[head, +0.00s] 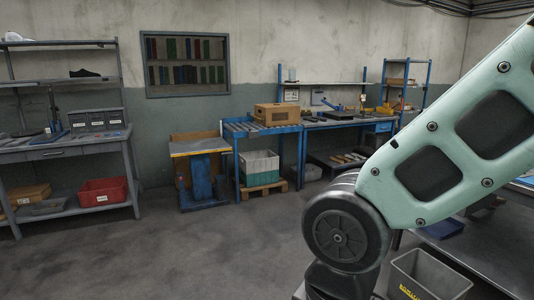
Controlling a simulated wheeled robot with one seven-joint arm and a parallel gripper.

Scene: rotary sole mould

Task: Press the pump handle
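I cannot make out a pump handle for certain in the head view. A blue lever-like part (333,106) stands on the far workbench, too small to tell what it is. A blue stand with a flat top (200,147) is near the back wall, and no clear handle shows on it. My pale green arm crosses the right side of the view and hides part of what lies behind it. My gripper is not in view.
A grey bench (62,149) with a red crate (103,191) on its lower shelf is at left. A cardboard box (277,114) sits on a roller table at the back. A grey bin (428,277) is low at right, beside a dark table. The middle floor is clear.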

